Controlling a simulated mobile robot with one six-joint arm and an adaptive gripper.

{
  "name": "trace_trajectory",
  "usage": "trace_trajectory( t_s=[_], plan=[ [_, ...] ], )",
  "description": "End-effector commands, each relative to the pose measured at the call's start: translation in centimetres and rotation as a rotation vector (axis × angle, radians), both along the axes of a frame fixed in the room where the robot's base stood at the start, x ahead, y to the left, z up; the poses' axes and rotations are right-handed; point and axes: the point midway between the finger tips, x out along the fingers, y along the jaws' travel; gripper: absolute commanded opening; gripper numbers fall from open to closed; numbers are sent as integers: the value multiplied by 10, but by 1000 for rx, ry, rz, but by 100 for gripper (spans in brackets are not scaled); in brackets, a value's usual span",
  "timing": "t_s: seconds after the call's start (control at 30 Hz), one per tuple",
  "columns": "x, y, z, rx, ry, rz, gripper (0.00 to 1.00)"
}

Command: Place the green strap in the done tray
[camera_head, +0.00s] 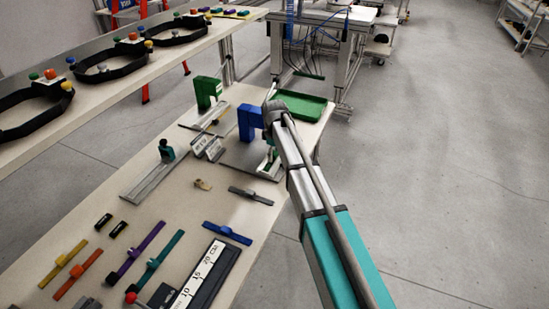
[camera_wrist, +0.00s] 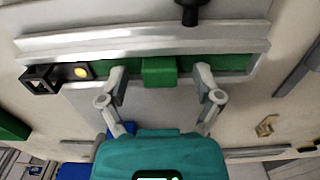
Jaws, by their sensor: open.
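The green strap (camera_wrist: 230,64) lies along a pale metal rail in the wrist view. A raised green block (camera_wrist: 159,71) stands at its middle. My gripper (camera_wrist: 161,76) is open, with one finger on each side of that block. I cannot tell whether the fingers touch it. A green tray (camera_head: 300,106), apparently the done tray, lies empty at the table's far right corner. No label is readable on it.
A blue upright (camera_head: 249,122) and a green upright (camera_head: 208,92) stand near the gripper. A black block with a yellow dot (camera_wrist: 62,76) sits at the strap's left end. Several coloured straps, including a purple one (camera_head: 136,252), lie on the near table. A black-framed ruler (camera_head: 205,278) lies nearby.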

Motion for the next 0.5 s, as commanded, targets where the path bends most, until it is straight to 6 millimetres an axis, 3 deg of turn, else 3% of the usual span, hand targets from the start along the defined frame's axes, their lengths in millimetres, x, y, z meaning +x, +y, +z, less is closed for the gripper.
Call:
trace_trajectory(
  t_s=[0.3, 0.5],
  plan=[
    [0, 0, 0, 0, 0, 0, 83],
    [0, 0, 0, 0, 0, 0, 46]
  ],
)
